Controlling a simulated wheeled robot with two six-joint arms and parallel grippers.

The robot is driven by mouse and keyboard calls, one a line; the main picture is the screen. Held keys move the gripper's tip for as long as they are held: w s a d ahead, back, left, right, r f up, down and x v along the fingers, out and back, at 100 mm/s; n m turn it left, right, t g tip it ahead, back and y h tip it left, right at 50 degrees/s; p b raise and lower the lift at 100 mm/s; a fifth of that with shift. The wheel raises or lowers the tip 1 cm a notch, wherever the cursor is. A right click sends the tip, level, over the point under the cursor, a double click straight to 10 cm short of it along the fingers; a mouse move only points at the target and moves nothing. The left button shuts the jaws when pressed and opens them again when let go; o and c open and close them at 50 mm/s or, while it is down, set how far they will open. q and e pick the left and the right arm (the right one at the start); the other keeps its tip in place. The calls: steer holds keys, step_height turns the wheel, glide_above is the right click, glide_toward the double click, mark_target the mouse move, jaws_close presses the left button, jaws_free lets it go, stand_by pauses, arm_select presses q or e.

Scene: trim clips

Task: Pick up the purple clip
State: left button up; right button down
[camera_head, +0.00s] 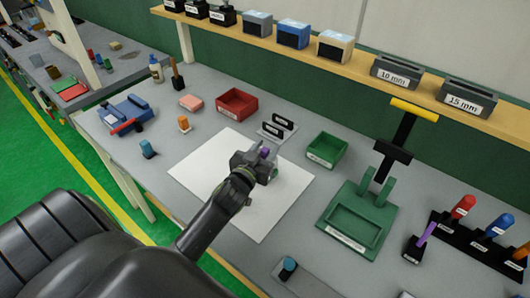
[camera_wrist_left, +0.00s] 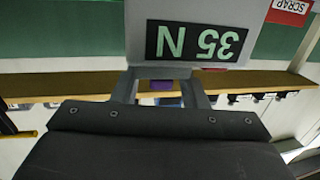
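The purple clip (camera_head: 265,152) is a small purple piece at the tip of my left gripper (camera_head: 262,163), over the white sheet in the head view. The gripper hides most of it, and I cannot tell whether it rests on the sheet. In the left wrist view the purple clip (camera_wrist_left: 162,85) shows between the two fingers of my left gripper (camera_wrist_left: 160,88). Gaps show on both sides of it, so the fingers look open around it, not closed on it. My right gripper is in neither view.
The white sheet (camera_head: 205,172) lies under the gripper. A grey stand with black plates (camera_head: 272,132) is just behind. A red bin (camera_head: 237,104), a green bin (camera_head: 326,150) and a green fixture (camera_head: 358,218) stand around. A grey panel marked 35 N (camera_wrist_left: 195,40) shows close in the wrist view.

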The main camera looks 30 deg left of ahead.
mark_target(265, 149)
arm_select(q)
jaws_close()
step_height(265, 149, up, 10)
steer(key=s+d+r+m+h, duration=0.1)
steer(key=s+d+r+h, duration=0.1)
steer(key=d+r, duration=0.8)
steer(key=shift+d+r+b, duration=0.25)
steer(key=shift+d+b, duration=0.15)
steer(key=shift+d, duration=1.05)
